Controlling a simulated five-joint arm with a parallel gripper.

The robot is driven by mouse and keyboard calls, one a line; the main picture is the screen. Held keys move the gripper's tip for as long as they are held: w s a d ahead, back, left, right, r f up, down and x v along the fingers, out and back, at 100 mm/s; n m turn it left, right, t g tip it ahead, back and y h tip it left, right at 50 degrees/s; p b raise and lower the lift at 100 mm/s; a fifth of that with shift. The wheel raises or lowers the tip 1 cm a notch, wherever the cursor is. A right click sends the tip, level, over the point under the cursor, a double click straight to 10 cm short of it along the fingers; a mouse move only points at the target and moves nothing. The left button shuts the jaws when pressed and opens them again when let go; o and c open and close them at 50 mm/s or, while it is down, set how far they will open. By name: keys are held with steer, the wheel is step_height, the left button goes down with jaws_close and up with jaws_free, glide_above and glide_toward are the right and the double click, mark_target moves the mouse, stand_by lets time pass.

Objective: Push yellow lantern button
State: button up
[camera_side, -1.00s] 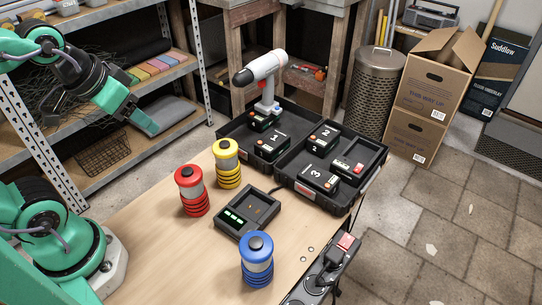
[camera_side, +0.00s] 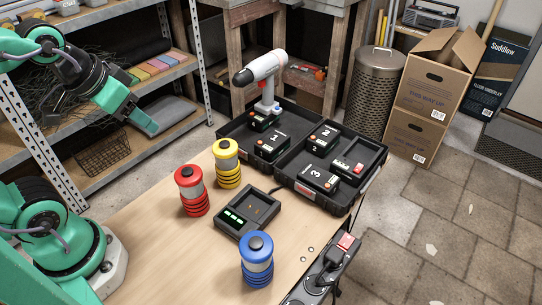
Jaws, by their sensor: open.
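The yellow lantern (camera_side: 227,165) stands upright on the wooden workbench, with a dark round button on its yellow top. My gripper (camera_side: 149,126) is in the air to the upper left of the lantern, apart from it. Its jaws point down and to the right, and nothing shows between them. The gap between the jaws is hard to see from this side.
A red lantern (camera_side: 192,191) stands close to the yellow one, at its lower left. A black charger (camera_side: 247,212) and a blue lantern (camera_side: 257,260) are nearer the front. A black case (camera_side: 372,190) holds a drill (camera_side: 264,80) and numbered batteries. A power strip (camera_side: 322,280) lies at the bench edge.

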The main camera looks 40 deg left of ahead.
jaws_close()
stand_by(1.5)
